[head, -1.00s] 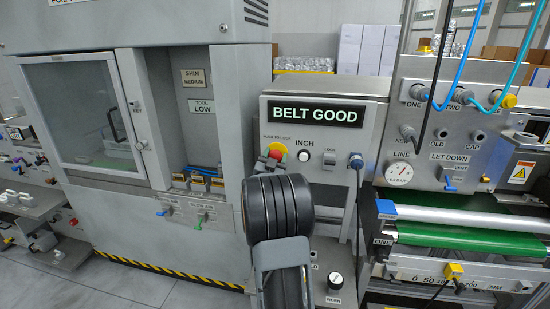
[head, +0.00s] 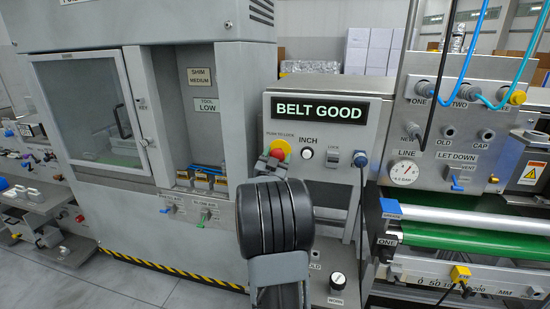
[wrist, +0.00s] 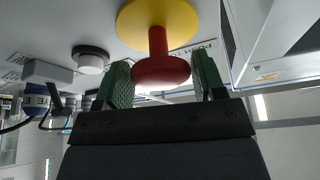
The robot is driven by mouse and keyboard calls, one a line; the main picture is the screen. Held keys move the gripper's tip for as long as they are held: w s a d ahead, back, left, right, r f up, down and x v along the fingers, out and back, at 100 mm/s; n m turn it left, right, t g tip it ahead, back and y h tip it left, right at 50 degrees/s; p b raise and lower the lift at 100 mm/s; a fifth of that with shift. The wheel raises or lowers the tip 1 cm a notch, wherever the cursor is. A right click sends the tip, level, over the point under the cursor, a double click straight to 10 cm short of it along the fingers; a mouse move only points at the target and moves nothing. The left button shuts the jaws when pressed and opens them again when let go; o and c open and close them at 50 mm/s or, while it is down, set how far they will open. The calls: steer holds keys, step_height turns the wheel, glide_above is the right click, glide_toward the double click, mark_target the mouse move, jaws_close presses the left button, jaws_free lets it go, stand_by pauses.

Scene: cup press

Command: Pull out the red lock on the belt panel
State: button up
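The red lock knob (head: 281,148) sits on a yellow base on the belt panel (head: 285,117), beside the push-to-lock lettering and left of the INCH button. In the wrist view the round red knob (wrist: 160,71) stands out on its short stem from the yellow disc (wrist: 180,22). My gripper (wrist: 163,82) is open, with one green-padded finger on each side of the knob. The left finger looks close to the knob's edge; a gap shows at the right finger. In the head view my arm hides most of the gripper and the panel below the knob.
A white INCH button (head: 306,154) and a lock switch with a blue plug (head: 360,159) are right of the knob. The grey cabinet (head: 225,70) stands close on the left.

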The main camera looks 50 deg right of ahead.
steer(key=shift+o, duration=1.3)
steer(key=shift+d, duration=0.1)
steer(key=b+v, duration=0.2)
steer(key=v, duration=1.2)
steer(key=shift+b, duration=0.4)
steer(key=shift+r, duration=0.1)
